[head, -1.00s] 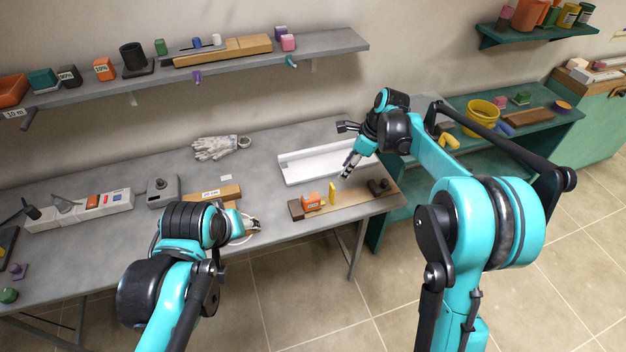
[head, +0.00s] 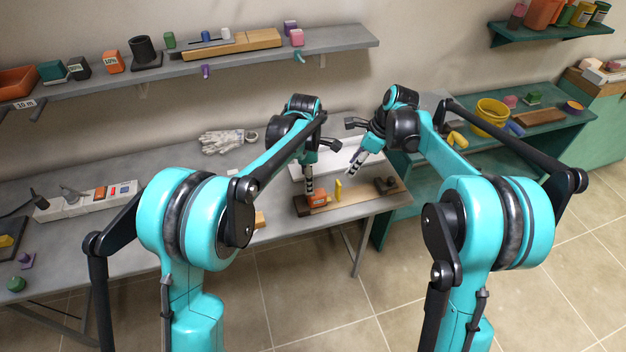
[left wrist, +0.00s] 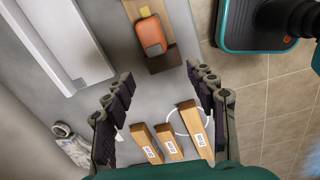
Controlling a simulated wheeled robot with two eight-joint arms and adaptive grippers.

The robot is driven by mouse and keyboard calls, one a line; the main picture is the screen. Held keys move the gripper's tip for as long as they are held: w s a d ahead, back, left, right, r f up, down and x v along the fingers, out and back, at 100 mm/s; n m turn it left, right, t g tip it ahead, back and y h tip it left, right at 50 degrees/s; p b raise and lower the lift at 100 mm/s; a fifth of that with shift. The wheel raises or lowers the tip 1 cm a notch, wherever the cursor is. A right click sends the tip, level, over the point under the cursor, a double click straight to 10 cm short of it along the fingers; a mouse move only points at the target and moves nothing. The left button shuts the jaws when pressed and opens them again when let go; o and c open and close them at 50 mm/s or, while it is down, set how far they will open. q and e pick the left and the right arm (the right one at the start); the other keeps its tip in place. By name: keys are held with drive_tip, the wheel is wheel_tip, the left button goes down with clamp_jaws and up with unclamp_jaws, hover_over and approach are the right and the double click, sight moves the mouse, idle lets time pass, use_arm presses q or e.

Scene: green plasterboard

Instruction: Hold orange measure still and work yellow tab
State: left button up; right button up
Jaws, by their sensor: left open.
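The orange measure (head: 319,201) lies on a wooden board (head: 367,194) near the table's front edge. The yellow tab (head: 338,190) stands upright just right of it in the head view. My left gripper (head: 309,187) points down by the measure's left side in the head view. It is open and empty in the left wrist view (left wrist: 158,78). My right gripper (head: 354,167) hangs above and right of the tab, apart from it; its finger gap does not show.
A white tray (left wrist: 62,45) lies behind the board. A dark block (head: 386,184) sits at the board's right end. Labelled wooden blocks (left wrist: 168,142) and a white cable loop lie near my left fingers. Gloves (head: 222,141) and a power strip (head: 85,200) lie further left.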

sight(313, 196)
use_arm(q)
drive_tip(key=f, duration=0.1)
drive_tip(key=w+d+f+n, duration=0.1)
drive_tip(key=shift+w+d+f+n+g, duration=0.1)
drive_tip(key=shift+d+f+n+g, duration=0.2)
drive_tip(key=shift+f, duration=0.1)
wheel_tip(313, 196, down, 8)
drive_tip(key=shift+r, duration=0.2)
clamp_jaws()
drive_tip(key=shift+c, duration=1.7)
unclamp_jaws()
clamp_jaws()
